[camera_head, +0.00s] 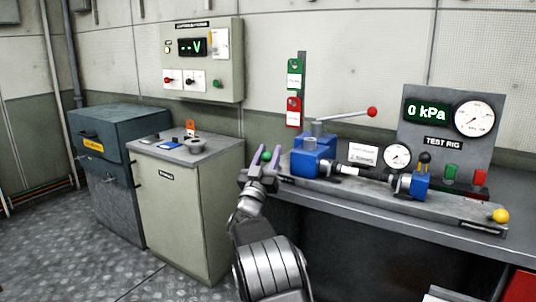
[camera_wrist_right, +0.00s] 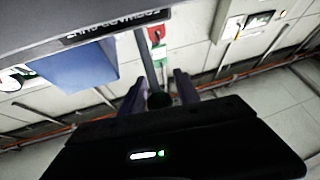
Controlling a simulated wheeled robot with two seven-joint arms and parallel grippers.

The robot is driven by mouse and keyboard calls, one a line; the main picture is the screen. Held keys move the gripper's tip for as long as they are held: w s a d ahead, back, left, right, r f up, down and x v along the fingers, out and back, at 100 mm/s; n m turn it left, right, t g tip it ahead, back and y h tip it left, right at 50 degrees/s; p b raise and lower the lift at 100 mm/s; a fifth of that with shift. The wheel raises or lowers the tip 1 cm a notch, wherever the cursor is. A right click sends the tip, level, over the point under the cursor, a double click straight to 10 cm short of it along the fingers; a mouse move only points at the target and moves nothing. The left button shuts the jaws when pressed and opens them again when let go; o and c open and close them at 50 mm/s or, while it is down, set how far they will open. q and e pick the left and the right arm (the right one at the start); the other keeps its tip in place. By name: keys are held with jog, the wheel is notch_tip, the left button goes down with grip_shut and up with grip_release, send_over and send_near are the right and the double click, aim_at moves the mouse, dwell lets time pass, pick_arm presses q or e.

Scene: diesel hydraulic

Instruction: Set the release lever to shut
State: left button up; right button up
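The release lever shows as a dark green ball knob (camera_head: 266,156) at the left end of the test rig, beside the blue pump block (camera_head: 312,158). My right gripper (camera_head: 264,162) is at this knob, with one finger on each side. In the right wrist view the knob (camera_wrist_right: 159,100) on its thin rod sits between the two fingers, which look apart and not clamped on it. A dark label (camera_wrist_right: 115,27) on the rig edge there is upside down and appears to read forward, shut. My left gripper is out of view.
A long handle with a red knob (camera_head: 372,111) rises from the blue block. The display (camera_head: 427,113) reads 0 kPa. A yellow knob (camera_head: 500,216) is at the rig's right end. A beige cabinet (camera_head: 185,215) stands left of my right gripper.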

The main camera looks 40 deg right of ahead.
jog(key=shift+f, duration=0.1)
jog(key=v, duration=0.7)
jog(key=shift+s+a, duration=0.2)
jog(key=shift+a, duration=0.15)
jog(key=shift+f, duration=0.1)
